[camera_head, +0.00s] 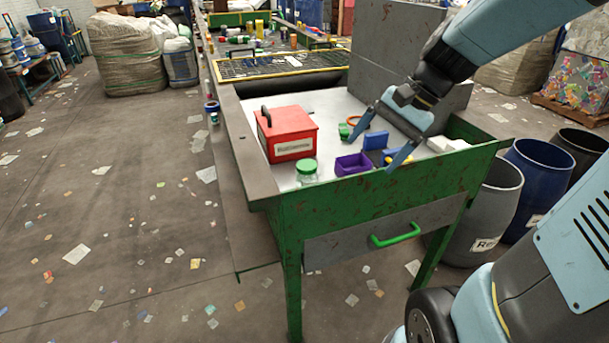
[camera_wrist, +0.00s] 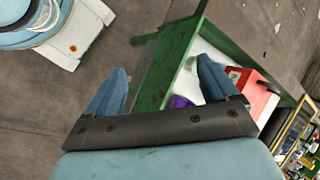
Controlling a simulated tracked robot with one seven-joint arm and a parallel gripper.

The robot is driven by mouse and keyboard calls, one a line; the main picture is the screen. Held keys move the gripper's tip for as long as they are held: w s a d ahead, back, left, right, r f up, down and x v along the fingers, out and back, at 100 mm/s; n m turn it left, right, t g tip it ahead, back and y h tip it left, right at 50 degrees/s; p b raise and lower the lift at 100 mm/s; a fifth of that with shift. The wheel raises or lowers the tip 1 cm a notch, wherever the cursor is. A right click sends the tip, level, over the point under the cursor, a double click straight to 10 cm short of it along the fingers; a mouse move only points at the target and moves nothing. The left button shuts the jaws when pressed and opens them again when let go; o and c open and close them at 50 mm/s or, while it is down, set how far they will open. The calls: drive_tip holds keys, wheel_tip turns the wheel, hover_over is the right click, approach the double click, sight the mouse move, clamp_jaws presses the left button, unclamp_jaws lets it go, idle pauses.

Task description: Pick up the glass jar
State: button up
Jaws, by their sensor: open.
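The glass jar (camera_head: 306,179) with a green lid stands upright at the near edge of the white sorting table, just right of the red box. My gripper (camera_head: 371,155) is open and empty, above the table's right part, to the right of the jar and apart from it. In the wrist view my gripper's (camera_wrist: 161,66) two blue fingers are spread, with the green table edge and bare floor between and beyond them.
A red box (camera_head: 287,133) with a black handle stands beside the jar. A purple bin (camera_head: 352,164) and blue items (camera_head: 376,141) lie near my gripper. A green-framed table rim (camera_head: 380,190) borders the near side. Barrels (camera_head: 540,172) stand at right.

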drive_tip(key=w+a+f+m+g+y, duration=0.1)
drive_tip(key=w+a+f+m+y, duration=0.1)
drive_tip(key=w+f+m+y, duration=0.45)
drive_tip(key=m+t+y, duration=0.1)
drive_tip(key=m+t, duration=0.1)
drive_tip(key=m, duration=0.4)
approach(311, 164)
drive_tip(key=x, duration=0.8)
drive_tip(key=shift+x, duration=2.9)
drive_tip(key=shift+r, duration=0.2)
drive_tip(key=c, duration=1.2)
